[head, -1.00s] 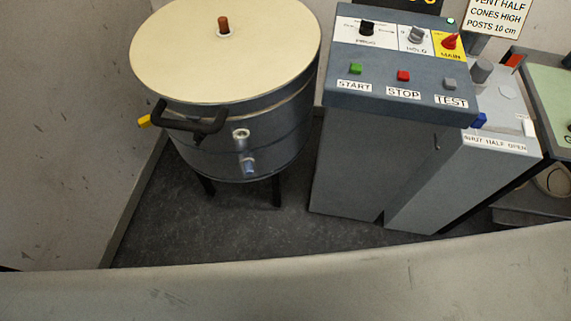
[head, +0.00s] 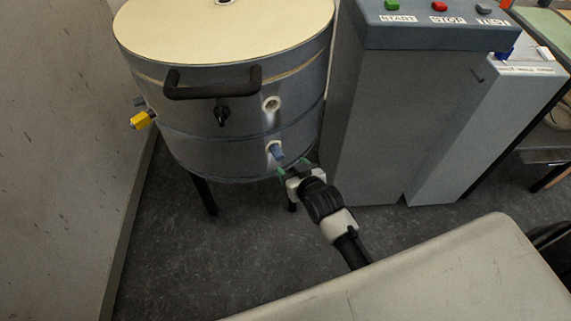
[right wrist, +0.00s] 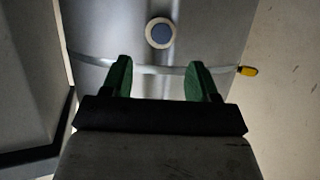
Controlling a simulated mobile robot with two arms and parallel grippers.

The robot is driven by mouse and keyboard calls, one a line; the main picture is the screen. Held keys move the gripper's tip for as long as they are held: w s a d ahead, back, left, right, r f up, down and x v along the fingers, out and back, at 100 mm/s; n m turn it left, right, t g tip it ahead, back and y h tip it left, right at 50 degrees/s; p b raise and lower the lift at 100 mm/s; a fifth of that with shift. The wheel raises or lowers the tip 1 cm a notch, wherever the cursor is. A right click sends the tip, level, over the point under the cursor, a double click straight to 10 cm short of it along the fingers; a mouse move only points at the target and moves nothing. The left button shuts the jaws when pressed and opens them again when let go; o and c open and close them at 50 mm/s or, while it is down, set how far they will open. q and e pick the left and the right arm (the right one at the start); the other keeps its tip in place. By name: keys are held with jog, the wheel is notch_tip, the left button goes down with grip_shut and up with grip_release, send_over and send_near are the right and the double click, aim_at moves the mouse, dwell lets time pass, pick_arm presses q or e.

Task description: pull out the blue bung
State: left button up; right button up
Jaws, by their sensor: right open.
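The blue bung (head: 277,153) sticks out of a pale port low on the side of the grey round kiln (head: 200,110). In the right wrist view the bung (right wrist: 160,34) shows end-on as a blue disc in a white ring, beyond the fingertips. My right gripper (head: 292,168) is open and empty, just below and to the right of the bung in the head view. Its green fingers (right wrist: 160,75) are spread apart with the bung roughly centred ahead of them, not between them. My left gripper is not in view.
A black handle (head: 212,88) and a yellow-tipped part (head: 142,120) project from the kiln. A grey control cabinet (head: 420,110) stands close at the right. Dark floor lies in front.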

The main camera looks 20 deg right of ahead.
aim_at(280, 157)
jog(key=b+x, duration=0.1)
jog(key=x, duration=0.6)
jog(key=shift+a+f+b, duration=0.15)
jog(key=shift+b, duration=0.2)
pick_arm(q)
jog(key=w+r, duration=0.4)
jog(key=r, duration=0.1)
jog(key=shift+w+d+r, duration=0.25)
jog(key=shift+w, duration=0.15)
pick_arm(e)
jog(key=shift+w+f, duration=0.2)
jog(key=shift+w, duration=0.5)
jog(key=c, duration=1.1)
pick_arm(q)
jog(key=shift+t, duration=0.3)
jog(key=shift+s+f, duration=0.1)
pick_arm(e)
jog(key=shift+s, duration=0.15)
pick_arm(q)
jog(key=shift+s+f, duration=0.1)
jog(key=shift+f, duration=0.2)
pick_arm(e)
jog(key=shift+s, duration=0.1)
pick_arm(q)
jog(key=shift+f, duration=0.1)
